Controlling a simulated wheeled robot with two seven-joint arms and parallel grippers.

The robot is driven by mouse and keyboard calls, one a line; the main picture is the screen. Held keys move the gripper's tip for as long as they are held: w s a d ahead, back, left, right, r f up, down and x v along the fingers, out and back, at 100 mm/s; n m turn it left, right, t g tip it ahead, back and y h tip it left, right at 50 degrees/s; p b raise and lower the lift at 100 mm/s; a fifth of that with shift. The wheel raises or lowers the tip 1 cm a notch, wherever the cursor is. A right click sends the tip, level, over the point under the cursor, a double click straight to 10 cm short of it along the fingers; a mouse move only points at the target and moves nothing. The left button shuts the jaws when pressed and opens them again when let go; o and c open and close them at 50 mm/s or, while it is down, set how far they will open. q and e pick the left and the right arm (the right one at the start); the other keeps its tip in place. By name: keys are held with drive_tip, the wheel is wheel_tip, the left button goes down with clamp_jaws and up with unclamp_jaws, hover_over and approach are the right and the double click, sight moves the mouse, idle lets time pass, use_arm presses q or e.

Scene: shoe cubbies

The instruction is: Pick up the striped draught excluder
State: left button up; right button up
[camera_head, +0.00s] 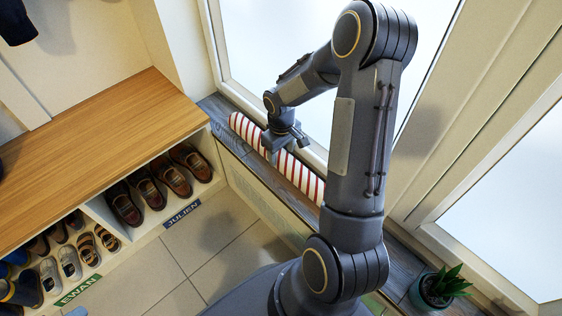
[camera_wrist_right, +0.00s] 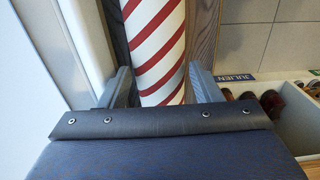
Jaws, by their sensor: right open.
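The striped draught excluder (camera_head: 244,127) is a long red and white roll lying along the dark wooden sill below the window. My right gripper (camera_head: 284,146) is over it, near its upper left part in the head view. In the right wrist view the excluder (camera_wrist_right: 155,45) runs between the two spread fingers of the right gripper (camera_wrist_right: 158,88). The fingers are open, one on each side, with a gap visible on the right; I cannot tell whether the left one touches it. My right arm hides part of the excluder's lower right end. My left gripper is not in view.
The dark sill (camera_head: 398,270) runs along the window, with a potted plant (camera_head: 438,287) at its lower right. A wooden-topped shoe bench (camera_head: 105,140) with cubbies holding several shoes stands at left. Tiled floor (camera_head: 205,245) between is clear.

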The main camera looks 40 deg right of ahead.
sight(281, 153)
drive_tip(key=f+b, duration=0.1)
drive_tip(key=f, duration=0.3)
drive_tip(key=shift+w+b, duration=0.2)
drive_tip(key=shift+b, duration=0.1)
drive_tip(key=shift+c, duration=0.5)
drive_tip(key=c, duration=0.9)
drive_tip(key=shift+r, duration=0.1)
drive_tip(key=shift+c, duration=0.7)
drive_tip(key=shift+r, duration=0.1)
